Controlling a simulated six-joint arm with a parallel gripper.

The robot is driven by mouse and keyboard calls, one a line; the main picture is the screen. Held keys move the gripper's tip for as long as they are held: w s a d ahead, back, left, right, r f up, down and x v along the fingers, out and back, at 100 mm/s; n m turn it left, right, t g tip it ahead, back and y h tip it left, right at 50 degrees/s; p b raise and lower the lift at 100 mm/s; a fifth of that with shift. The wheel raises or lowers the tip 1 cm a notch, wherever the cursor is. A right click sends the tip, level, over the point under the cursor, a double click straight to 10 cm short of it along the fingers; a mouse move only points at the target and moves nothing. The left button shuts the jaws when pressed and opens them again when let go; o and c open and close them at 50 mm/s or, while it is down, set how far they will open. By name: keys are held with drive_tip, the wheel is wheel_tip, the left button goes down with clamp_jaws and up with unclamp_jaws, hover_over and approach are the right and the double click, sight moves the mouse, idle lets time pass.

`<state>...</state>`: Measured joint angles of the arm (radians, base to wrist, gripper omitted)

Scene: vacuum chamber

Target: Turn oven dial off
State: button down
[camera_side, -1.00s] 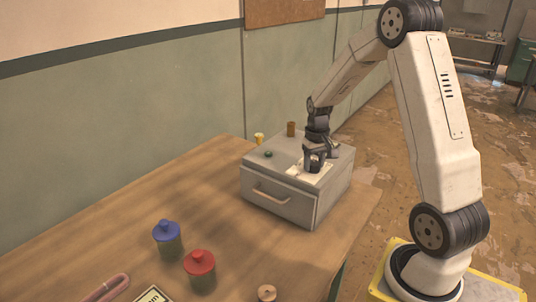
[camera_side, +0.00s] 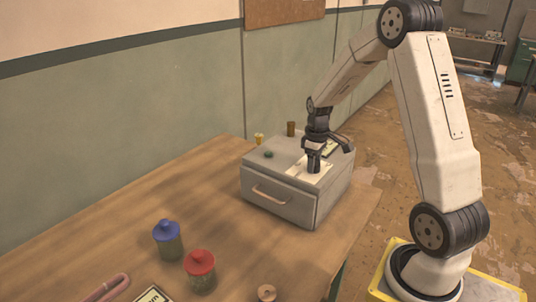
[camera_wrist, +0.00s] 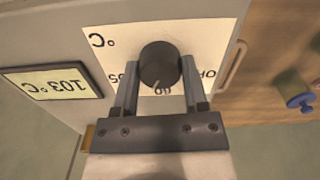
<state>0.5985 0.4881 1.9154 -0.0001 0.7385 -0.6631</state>
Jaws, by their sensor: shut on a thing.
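The oven is a grey box (camera_side: 275,207) with a front handle, standing on the wooden table. Its dial (camera_wrist: 159,65) is a dark round knob on a white label (camera_wrist: 105,38) with printed markings, partly covered by my fingers. "OFF" shows in part at the right of the knob in the wrist view. My gripper (camera_side: 314,168) points down onto the oven top. In the wrist view its two fingers (camera_wrist: 159,80) stand on either side of the dial, shut on it. A display (camera_wrist: 52,82) beside the label reads 103 °C.
A blue-lidded jar (camera_side: 167,240) and a red-lidded jar (camera_side: 200,272) stand on the table in front of the oven.

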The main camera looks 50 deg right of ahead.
drive_tip(key=n, duration=0.4)
drive_tip(key=shift+n, duration=0.3)
drive_tip(key=n, duration=0.4)
drive_tip(key=shift+n, duration=0.3)
drive_tip(key=n, duration=0.4)
drive_tip(key=shift+n, duration=1.9)
drive_tip(key=shift+c, duration=0.5)
unclamp_jaws()
